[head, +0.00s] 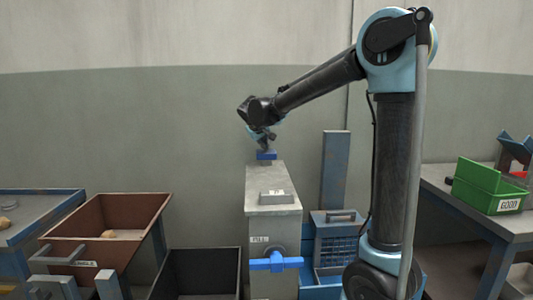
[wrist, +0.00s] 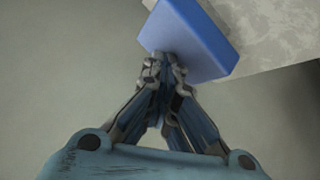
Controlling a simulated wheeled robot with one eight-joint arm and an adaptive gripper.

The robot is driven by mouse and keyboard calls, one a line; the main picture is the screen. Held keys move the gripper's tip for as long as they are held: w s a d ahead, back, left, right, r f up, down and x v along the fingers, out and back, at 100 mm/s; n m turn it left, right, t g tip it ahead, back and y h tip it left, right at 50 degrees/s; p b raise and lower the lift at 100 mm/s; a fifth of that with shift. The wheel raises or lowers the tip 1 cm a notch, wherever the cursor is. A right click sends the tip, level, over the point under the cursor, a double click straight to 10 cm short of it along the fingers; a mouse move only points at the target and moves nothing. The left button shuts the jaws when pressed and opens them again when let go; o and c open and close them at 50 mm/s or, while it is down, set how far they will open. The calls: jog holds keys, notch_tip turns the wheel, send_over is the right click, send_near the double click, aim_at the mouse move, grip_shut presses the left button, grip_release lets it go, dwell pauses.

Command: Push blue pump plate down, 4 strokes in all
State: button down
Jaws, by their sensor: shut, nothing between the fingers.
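The blue pump plate (head: 266,156) sits at the top back of a tall grey cabinet in the head view. In the wrist view the blue plate (wrist: 192,38) is at the top middle, over the edge of the pale cabinet top. My gripper (head: 266,147) is just above the plate, pointing down. In the wrist view my gripper (wrist: 164,62) has its fingers together, with the tips overlapping the plate's near edge. Nothing shows between the fingers. I cannot tell for certain whether the tips touch the plate.
The grey cabinet (head: 257,220) has a raised block (head: 273,197) on top and a blue valve handle (head: 276,262) in front. A brown bin (head: 112,211) and a black bin (head: 195,270) stand left. A green bin (head: 488,187) sits on the right table.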

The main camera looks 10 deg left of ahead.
aim_at(264, 151)
jog(key=shift+f, duration=1.05)
dwell(1.1)
jog(key=shift+r, duration=2.05)
jog(key=shift+r, duration=2.5)
jog(key=r+n, duration=0.1)
jog(key=n, duration=0.4)
jog(key=d+r+n, duration=0.1)
jog(key=n, duration=0.5)
jog(key=d+r+n, duration=0.1)
jog(key=n, duration=0.4)
jog(key=shift+s+r+n+h, duration=0.1)
jog(key=shift+r+n+h, duration=0.25)
jog(key=shift+n+h, duration=0.05)
